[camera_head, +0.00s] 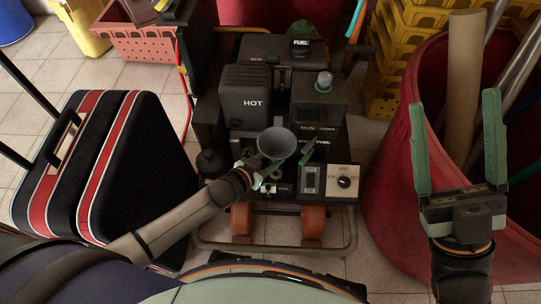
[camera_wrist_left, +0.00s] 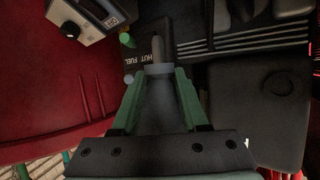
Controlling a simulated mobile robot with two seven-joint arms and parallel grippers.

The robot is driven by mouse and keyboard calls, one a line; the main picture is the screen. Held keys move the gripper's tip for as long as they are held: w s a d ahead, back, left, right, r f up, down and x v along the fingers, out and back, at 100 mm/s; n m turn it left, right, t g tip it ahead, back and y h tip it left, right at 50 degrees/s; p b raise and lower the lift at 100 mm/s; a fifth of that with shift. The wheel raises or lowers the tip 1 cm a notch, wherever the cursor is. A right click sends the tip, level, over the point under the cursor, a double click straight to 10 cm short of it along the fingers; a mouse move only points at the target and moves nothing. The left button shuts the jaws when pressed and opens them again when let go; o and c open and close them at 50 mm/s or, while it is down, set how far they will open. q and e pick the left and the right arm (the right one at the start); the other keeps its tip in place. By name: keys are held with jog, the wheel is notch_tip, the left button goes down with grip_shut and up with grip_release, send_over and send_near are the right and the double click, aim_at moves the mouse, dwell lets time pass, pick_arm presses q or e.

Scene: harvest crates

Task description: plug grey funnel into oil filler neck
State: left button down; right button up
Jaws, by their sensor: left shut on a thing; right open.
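The grey funnel (camera_head: 277,143) is in front of the black generator (camera_head: 270,82), its wide mouth towards the head camera. My left gripper (camera_head: 264,176) is shut on it. In the left wrist view the green fingers (camera_wrist_left: 158,76) clasp the funnel (camera_wrist_left: 158,105) from both sides, with its narrow spout pointing up the picture near a black block lettered FUEL (camera_wrist_left: 133,60). I cannot pick out the oil filler neck for certain; the funnel and gripper cover part of the generator's front. My right gripper (camera_head: 458,150) is open and empty at the right, before the red barrel.
A control panel with a round knob (camera_head: 344,181) is right of the funnel. A black suitcase with red stripes (camera_head: 90,165) stands at left. A red barrel (camera_head: 400,190) holding a cardboard tube (camera_head: 462,85) stands at right. Yellow crates (camera_head: 405,50) are stacked behind.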

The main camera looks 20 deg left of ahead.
jog(key=shift+r, duration=0.1)
pick_arm(q)
jog(key=shift+r, duration=0.1)
jog(key=b, duration=0.3)
send_over(272, 175)
jog(key=s, duration=0.1)
notch_tip(272, 175, down, 4)
jog(key=f, duration=0.1)
jog(key=shift+d+f+b, duration=0.1)
jog(key=shift+f+b, duration=0.4)
jog(key=shift+b, duration=0.2)
pick_arm(e)
jog(key=shift+m, duration=0.4)
jog(key=shift+a+f, duration=0.2)
jog(key=shift+f, duration=2.25)
pick_arm(q)
jog(key=shift+s+r+p, duration=0.1)
jog(key=shift+p, duration=0.45)
pick_arm(e)
jog(key=shift+r, duration=0.65)
pick_arm(q)
jog(key=shift+f+b, duration=1.9)
jog(key=shift+f, duration=0.45)
pick_arm(e)
jog(key=shift+f, duration=1.9)
pick_arm(q)
jog(key=shift+c, duration=1.7)
grip_release()
